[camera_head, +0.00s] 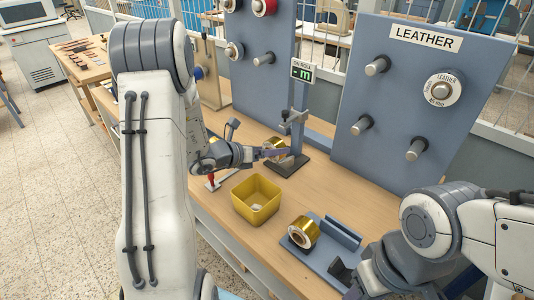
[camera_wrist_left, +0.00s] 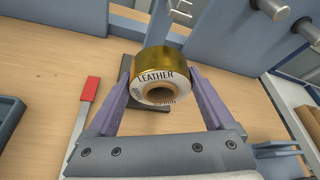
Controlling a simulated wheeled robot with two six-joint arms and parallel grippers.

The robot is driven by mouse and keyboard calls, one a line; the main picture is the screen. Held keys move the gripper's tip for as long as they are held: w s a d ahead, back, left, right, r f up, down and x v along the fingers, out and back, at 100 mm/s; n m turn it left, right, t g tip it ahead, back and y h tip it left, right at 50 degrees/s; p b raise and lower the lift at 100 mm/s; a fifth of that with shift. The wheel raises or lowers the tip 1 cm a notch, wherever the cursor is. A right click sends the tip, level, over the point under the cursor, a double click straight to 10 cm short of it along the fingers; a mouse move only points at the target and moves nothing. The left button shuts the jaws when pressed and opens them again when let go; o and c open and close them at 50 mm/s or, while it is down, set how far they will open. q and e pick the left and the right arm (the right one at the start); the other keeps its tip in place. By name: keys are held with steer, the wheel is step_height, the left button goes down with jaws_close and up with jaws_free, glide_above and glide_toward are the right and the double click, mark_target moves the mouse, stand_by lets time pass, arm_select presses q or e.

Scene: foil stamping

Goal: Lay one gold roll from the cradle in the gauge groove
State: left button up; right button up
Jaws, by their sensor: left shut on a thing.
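My left gripper (camera_head: 266,153) is shut on a gold roll (camera_head: 275,144) at the foot of the gauge (camera_head: 299,118). In the left wrist view this gold roll (camera_wrist_left: 165,62), with a white end marked LEATHER, sits between the purple fingers (camera_wrist_left: 160,105). The gauge's dark base (camera_head: 290,165) lies under it; whether the roll touches the groove is hidden. The gauge display reads "-- m". The grey-blue cradle (camera_head: 339,231) at the front holds another gold roll (camera_head: 303,231). My right gripper (camera_head: 346,280) is at the lower edge beside the cradle; its opening is unclear.
A red-handled tool (camera_head: 211,181) lies near my left wrist. A LEATHER pegboard (camera_head: 390,80) and another panel (camera_head: 262,90) stand behind. Bare bench lies right of the gauge.

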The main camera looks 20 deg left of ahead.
arm_select(q)
steer(key=shift+w+d, duration=0.25)
steer(key=shift+w, duration=0.4)
steer(key=shift+w+d, duration=0.3)
steer(key=shift+w, duration=0.35)
steer(key=shift+w+d, duration=0.25)
steer(key=shift+w, duration=0.4)
steer(key=shift+f+b, duration=0.55)
steer(key=shift+f, duration=0.2)
steer(key=shift+s+f, duration=0.1)
steer(key=shift+f, duration=0.1)
